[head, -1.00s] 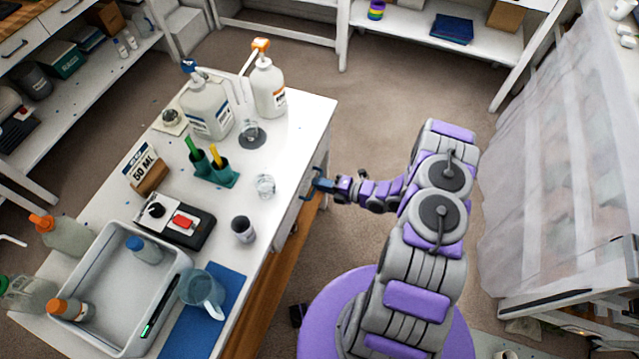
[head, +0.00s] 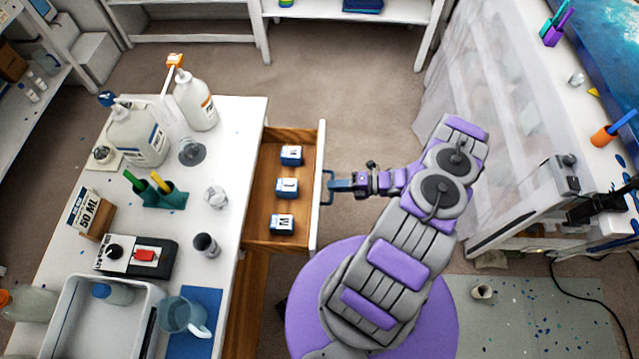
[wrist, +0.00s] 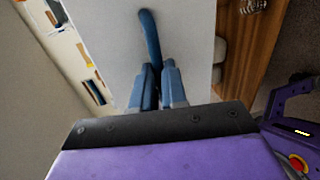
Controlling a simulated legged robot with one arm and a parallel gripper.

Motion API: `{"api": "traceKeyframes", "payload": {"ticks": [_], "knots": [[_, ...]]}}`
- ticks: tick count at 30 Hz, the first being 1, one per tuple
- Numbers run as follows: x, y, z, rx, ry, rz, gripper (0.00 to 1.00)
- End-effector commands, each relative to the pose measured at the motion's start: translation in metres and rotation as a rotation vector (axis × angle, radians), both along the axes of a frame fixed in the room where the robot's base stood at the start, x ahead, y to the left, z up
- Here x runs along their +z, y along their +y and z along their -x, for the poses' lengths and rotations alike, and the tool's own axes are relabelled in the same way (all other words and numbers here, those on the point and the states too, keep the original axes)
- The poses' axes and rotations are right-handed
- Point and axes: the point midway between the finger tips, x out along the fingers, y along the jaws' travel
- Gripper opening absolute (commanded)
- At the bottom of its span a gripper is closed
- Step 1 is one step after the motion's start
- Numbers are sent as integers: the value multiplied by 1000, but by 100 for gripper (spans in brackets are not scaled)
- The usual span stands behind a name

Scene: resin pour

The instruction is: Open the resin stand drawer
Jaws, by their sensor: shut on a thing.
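The resin stand drawer (head: 320,165) is pulled out to the right of the white stand (head: 236,150) in the head view. Its wooden inside shows, with three blue-and-white labelled boxes (head: 288,188) in a row. My gripper (head: 328,187) is at the outer side of the drawer's white front, shut on the blue handle (wrist: 150,38). In the wrist view the two blue fingers (wrist: 157,85) close around the handle, against the white drawer front (wrist: 105,45).
Carpeted floor (head: 370,120) is open beyond the drawer. A workbench (head: 590,110) stands at right.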

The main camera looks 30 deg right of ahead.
Motion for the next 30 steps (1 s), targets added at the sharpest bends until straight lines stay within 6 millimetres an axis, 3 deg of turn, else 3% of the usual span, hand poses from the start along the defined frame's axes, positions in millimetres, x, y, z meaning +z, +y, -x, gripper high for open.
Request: {"api": "traceKeyframes", "payload": {"ticks": [7, 20, 21, 28, 30], "knots": [[-4, -15, 15, 5, 7, 4, 0], [-4, -17, 17, 7, 8, 3, 0], [-4, -17, 17, 8, 8, 3, 14], [-3, -18, 16, 6, 4, 1, 36], [-2, -18, 16, 5, 3, 1, 37]]}}
